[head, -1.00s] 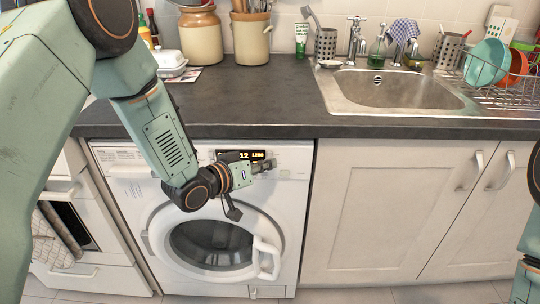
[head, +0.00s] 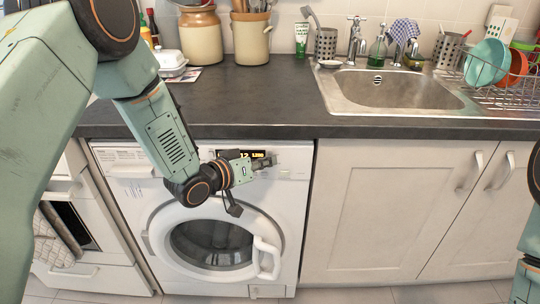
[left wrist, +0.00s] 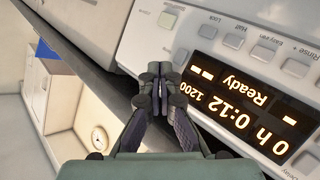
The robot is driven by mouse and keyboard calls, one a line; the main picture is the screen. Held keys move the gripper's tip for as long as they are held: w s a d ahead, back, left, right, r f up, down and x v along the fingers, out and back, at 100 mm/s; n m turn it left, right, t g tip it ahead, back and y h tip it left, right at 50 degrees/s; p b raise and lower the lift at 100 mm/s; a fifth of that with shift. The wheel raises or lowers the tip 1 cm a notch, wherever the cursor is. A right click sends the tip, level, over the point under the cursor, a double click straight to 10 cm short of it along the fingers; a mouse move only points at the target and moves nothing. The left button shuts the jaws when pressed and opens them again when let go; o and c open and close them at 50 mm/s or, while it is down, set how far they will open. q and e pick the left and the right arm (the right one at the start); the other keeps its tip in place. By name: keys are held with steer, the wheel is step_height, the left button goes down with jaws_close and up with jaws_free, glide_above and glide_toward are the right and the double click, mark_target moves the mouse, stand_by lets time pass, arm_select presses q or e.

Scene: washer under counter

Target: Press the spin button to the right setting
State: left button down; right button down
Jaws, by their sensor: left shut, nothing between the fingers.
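The white washing machine (head: 120,190) stands under the counter, with its round door shut. Its lit display (head: 252,154) is partly covered by my left gripper (head: 272,160) in the head view. In the left wrist view the display (left wrist: 240,110) appears upside down and reads Ready, 0:12 and 1200. My left gripper (left wrist: 160,72) is shut and empty, its tips close to the control panel beside the display. I cannot tell whether they touch it. Several small grey buttons (left wrist: 234,41) line the panel. I cannot make out a spin label. My right gripper is not in view.
The dark countertop (head: 260,100) overhangs above the panel. The washer's door handle (head: 268,258) sticks out below my left gripper. A sink (head: 390,90) and closed cupboards (head: 385,210) lie to the right. An oven (head: 80,225) stands to the left.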

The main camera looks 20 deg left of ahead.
arm_select(q)
steer(key=shift+w+a, duration=0.1)
steer(key=shift+w, duration=0.1)
stand_by(0.5)
steer(key=shift+s, duration=0.1)
steer(key=shift+s+d+p, duration=0.25)
steer(key=shift+s+p, duration=0.05)
steer(key=shift+s, duration=0.35)
steer(key=shift+s+d+p, duration=0.2)
steer(key=shift+s+d, duration=0.05)
steer(key=shift+s, duration=0.55)
steer(key=shift+s+d+p, duration=0.2)
steer(key=shift+s, duration=0.6)
steer(key=shift+s+d+p, duration=0.2)
steer(key=shift+s+d, duration=0.05)
steer(key=shift+s, duration=0.55)
